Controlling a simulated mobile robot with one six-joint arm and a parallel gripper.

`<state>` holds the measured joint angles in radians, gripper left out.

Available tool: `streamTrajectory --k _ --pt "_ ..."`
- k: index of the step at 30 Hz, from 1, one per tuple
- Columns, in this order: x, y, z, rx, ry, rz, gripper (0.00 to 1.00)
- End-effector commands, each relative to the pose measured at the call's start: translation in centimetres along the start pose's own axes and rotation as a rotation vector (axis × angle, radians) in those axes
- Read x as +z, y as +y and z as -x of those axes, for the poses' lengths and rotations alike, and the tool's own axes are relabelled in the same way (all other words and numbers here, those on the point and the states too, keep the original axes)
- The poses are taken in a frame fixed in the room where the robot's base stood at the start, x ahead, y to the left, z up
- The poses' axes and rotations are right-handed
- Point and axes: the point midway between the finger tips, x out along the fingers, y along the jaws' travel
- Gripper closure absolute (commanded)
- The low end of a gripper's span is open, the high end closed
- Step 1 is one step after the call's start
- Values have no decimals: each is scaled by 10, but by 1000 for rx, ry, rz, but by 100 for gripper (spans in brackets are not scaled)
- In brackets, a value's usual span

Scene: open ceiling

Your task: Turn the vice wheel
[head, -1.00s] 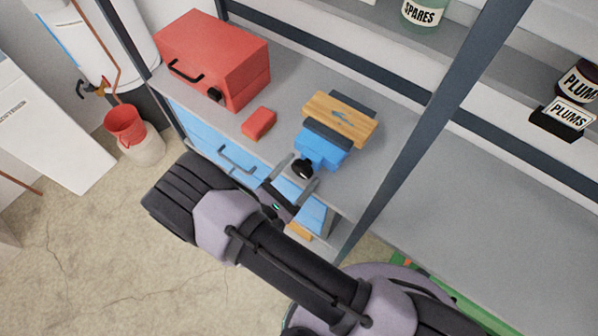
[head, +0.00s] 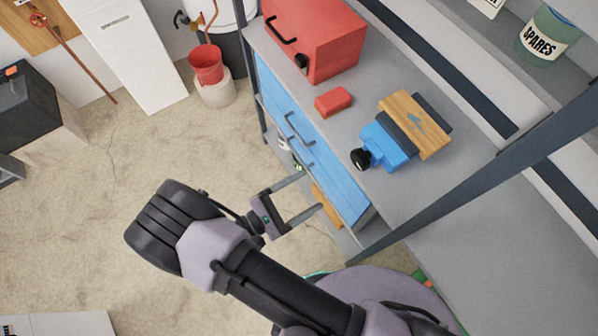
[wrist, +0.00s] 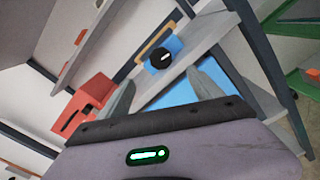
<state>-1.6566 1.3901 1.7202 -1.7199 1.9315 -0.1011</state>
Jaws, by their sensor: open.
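The blue vice (head: 387,146) sits on the grey workbench (head: 345,125) with a wooden block (head: 414,122) between its jaws. Its black wheel (head: 360,158) is on the near end, facing my gripper. My gripper (head: 309,192) is open and empty, in front of the blue drawers and apart from the wheel. In the wrist view the wheel (wrist: 159,58) shows beyond and between my gripper's fingers (wrist: 163,88), toward the upper middle.
A red toolbox (head: 312,40) and a small red block (head: 333,101) stand left of the vice. A dark shelf post (head: 470,181) rises to its right. Blue drawers (head: 305,140) with handles are below the bench edge.

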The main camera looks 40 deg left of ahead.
Motion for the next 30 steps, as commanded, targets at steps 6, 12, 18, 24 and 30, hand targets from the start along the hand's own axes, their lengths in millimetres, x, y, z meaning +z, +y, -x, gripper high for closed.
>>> streamTrajectory --k 6,12,18,24,30 --pt "0 0 15 -1 0 1 25" --pt "0 0 15 -1 0 1 25" --pt "-5 -2 16 -1 0 28 25" --pt "-10 -4 18 -2 1 297 25" --pt "-1 0 -15 -6 -3 339 25"
